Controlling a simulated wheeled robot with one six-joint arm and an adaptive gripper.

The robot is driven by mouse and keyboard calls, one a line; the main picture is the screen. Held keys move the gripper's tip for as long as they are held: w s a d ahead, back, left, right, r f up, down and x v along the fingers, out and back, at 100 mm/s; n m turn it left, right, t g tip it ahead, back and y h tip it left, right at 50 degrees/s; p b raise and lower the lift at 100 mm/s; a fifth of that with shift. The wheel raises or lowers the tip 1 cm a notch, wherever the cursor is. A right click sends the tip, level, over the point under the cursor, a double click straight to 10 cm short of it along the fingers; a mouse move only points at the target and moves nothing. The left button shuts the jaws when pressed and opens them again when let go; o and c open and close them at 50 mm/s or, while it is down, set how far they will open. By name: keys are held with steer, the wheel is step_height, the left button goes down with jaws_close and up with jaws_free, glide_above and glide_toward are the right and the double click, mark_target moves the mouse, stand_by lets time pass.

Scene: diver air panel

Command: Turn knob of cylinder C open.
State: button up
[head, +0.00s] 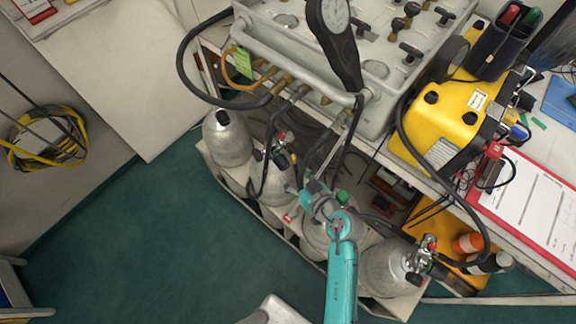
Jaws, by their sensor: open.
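Several grey gas cylinders stand in a row under the bench. No letter is readable on them, so I cannot tell for certain which is cylinder C. The third from the left (314,238) is partly hidden behind my teal arm. A green knob (343,198) shows just right of my wrist. The second cylinder (272,184) has a red knob (283,136) at its valve. My gripper (322,165) is open above the row, between the second and third cylinders. Its fingertips are small and hard to separate from the hoses, and I see no contact with a knob.
A grey valve panel (305,62) with a gauge (335,16) overhangs the cylinders. Black hoses (187,75) loop down. The left cylinder (228,143) and right cylinder (388,268) flank the row. A yellow case (440,112) sits on the bench. The green floor (130,240) is clear at left.

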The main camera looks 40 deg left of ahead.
mark_target(285, 168)
steer(key=x, duration=0.5)
steer(key=shift+a+f, duration=0.1)
steer(key=shift+a, duration=0.25)
steer(key=c, duration=1.1)
